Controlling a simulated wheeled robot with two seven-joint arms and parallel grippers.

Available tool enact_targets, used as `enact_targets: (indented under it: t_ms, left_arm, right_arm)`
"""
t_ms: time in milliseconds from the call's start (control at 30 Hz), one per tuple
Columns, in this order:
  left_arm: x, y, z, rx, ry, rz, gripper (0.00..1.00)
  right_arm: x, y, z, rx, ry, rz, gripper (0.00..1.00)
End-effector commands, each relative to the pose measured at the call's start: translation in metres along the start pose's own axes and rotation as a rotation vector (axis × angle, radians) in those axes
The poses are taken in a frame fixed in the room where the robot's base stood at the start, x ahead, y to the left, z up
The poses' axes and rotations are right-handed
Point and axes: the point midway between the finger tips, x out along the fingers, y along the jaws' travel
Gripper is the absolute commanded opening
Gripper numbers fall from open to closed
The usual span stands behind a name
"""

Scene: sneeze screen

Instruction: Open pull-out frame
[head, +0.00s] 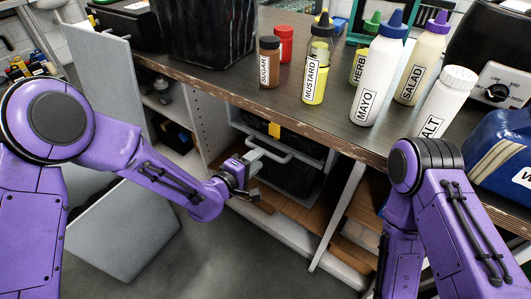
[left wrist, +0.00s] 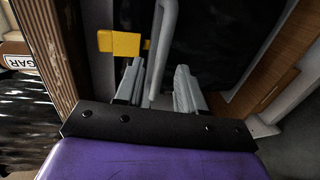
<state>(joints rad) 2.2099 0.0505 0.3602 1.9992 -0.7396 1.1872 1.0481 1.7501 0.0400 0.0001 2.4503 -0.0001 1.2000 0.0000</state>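The pull-out frame (head: 318,160) is a grey frame under the counter with dark containers in it. Its light grey bar handle (head: 278,156) faces me. My left gripper (head: 255,173) is at the handle, with its fingers apart. In the left wrist view, the handle bar (left wrist: 165,40) runs down between the two grey fingers (left wrist: 159,90), nearer the left one. I cannot tell whether either finger touches it. A yellow tab (left wrist: 120,43) shows beside the bar. My right arm comes in at the right and bends down; its gripper is out of view.
The counter (head: 220,83) above carries several labelled bottles, such as the mayo bottle (head: 378,70). A grey cabinet door (head: 100,65) stands open at the left, with a grey panel (head: 125,230) below. Wooden shelves (head: 360,205) are at the right of the frame. The floor in front is clear.

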Motion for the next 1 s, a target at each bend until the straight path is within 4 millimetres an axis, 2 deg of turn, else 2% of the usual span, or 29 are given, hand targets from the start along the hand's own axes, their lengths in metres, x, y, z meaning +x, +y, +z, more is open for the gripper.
enact_targets:
  t_ms: [100, 233, 400, 600, 667, 700, 733, 1000]
  left_arm:
    - [0.026, 0.0, 0.001, 0.001, 0.0, 0.0, 0.39]
    - [0.046, -0.001, 0.0, 0.0, 0.001, -0.002, 0.39]
    - [0.056, -0.001, -0.001, -0.001, 0.003, -0.002, 0.39]
    - [0.056, -0.002, 0.0, -0.001, 0.003, -0.003, 0.39]
    - [0.056, -0.002, -0.001, -0.001, 0.003, -0.003, 0.19]
    - [0.056, -0.002, -0.001, -0.001, 0.003, -0.003, 0.06]
    - [0.056, -0.002, -0.001, -0.001, 0.003, -0.003, 0.0]
    - [0.054, -0.002, 0.0, 0.0, 0.0, -0.003, 0.0]
  right_arm:
    - [-0.002, 0.0, -0.001, 0.0, 0.0, 0.0, 0.43]
    - [-0.002, 0.0, -0.001, 0.0, 0.0, 0.0, 0.43]
    - [-0.002, 0.0, -0.001, 0.0, 0.0, 0.0, 0.43]
    - [-0.002, 0.0, -0.001, 0.0, 0.0, 0.0, 0.43]
    - [-0.002, 0.0, -0.001, 0.0, 0.0, 0.0, 0.43]
    - [-0.002, 0.0, -0.001, 0.0, 0.0, 0.0, 0.43]
    - [-0.002, 0.0, -0.001, 0.0, 0.0, 0.0, 0.43]
    - [-0.003, 0.0, -0.001, 0.0, 0.0, 0.0, 0.43]
